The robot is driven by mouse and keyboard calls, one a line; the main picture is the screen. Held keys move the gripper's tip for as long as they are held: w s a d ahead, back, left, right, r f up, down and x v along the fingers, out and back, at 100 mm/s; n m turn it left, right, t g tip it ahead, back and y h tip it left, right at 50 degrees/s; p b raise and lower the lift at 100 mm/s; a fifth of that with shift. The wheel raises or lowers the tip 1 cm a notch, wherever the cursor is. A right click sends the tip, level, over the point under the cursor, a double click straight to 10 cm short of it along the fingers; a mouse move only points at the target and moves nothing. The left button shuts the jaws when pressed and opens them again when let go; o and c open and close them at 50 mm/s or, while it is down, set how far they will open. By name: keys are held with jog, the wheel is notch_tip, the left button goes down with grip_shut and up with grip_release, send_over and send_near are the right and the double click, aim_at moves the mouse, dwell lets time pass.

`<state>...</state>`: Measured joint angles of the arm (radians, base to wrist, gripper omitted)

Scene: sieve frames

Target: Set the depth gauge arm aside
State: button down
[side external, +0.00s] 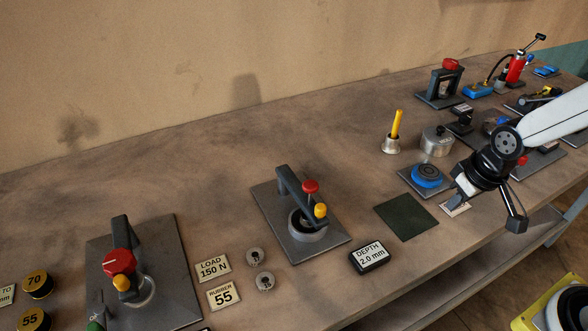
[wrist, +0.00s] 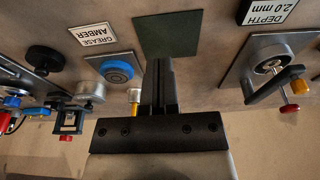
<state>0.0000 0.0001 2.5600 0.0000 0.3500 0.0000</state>
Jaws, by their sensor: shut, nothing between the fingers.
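The depth gauge arm (side external: 293,187) is a dark grey bar on a post, with a red knob and a yellow knob. It reaches over a pale ring on a grey base plate (side external: 268,213), behind the DEPTH 2.0 mm display (side external: 370,257). In the wrist view the arm (wrist: 270,86) is at the right. My gripper (side external: 455,194) is shut and empty, to the right of the gauge and apart from it, over the area of the grease label. In the wrist view its fingers (wrist: 158,66) point toward the dark green mat (wrist: 168,36).
The dark green mat (side external: 406,217) is bare. A blue round piece (side external: 427,175), a metal canister (side external: 436,141) and a yellow-handled bell-shaped tool (side external: 394,132) stand near my gripper. Another fixture (side external: 124,265) with a red knob is at left. Several tools crowd the far right.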

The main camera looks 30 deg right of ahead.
jog(key=c, duration=1.3)
grip_release()
jog(key=o, duration=0.7)
jog(key=shift+w+a+r, duration=0.1)
jog(key=shift+w, duration=0.05)
jog(key=shift+o, duration=0.7)
jog(key=shift+w+a, duration=0.25)
jog(key=shift+w, duration=0.05)
notch_tip(320, 180, up, 6)
jog(key=n+g, duration=0.3)
send_over(321, 206)
jog(key=shift+r, duration=0.1)
jog(key=shift+f, duration=3.9)
